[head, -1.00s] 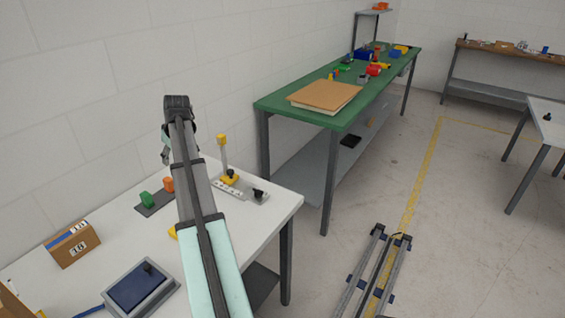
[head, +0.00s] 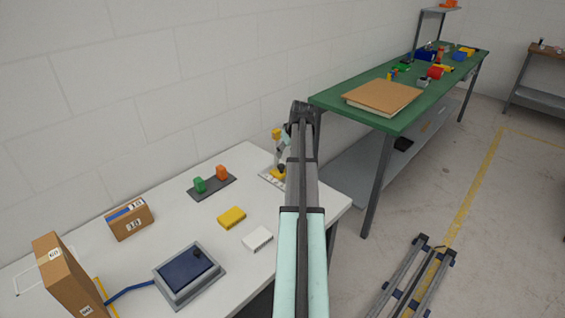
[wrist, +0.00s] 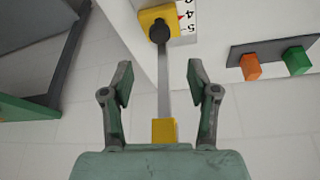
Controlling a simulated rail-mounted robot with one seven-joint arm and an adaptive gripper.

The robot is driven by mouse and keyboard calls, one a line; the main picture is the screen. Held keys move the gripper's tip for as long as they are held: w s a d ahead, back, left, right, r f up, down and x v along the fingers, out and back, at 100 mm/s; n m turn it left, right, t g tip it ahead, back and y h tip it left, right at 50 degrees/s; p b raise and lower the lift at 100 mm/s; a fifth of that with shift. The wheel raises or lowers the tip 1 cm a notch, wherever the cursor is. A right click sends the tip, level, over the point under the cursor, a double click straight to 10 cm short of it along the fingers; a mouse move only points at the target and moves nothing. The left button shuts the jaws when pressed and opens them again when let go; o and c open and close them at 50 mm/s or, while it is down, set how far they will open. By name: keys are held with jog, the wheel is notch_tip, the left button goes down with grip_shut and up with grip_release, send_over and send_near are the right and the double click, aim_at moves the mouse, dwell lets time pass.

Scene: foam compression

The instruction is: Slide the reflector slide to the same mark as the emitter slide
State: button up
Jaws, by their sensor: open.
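A yellow slide (head: 278,174) with a black knob sits on a white numbered scale (head: 265,179) at the table's far end. A thin upright post with a yellow head (head: 276,134) rises from it. In the wrist view the slide (wrist: 155,20) has a red pointer near the 4 on the scale (wrist: 187,17). The post's yellow head (wrist: 163,131) appears between the open fingers, close to the palm of my gripper (wrist: 159,75). I cannot tell whether the fingers touch the post. The other slide is hidden behind my arm; which slide is the reflector is unclear.
Green (head: 200,184) and orange (head: 222,172) blocks stand on a dark plate near the scale. A yellow block (head: 231,217), a white block (head: 257,238), a blue-topped box (head: 186,273) and cartons (head: 129,219) lie on the white table. A green bench (head: 365,115) stands beyond.

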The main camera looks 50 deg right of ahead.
aim_at(282, 166)
jog(key=p+x, duration=0.2)
jog(key=x, duration=0.7)
jog(key=shift+f, duration=0.1)
jog(key=shift+s, duration=0.1)
grip_shut()
jog(key=shift+s, duration=0.1)
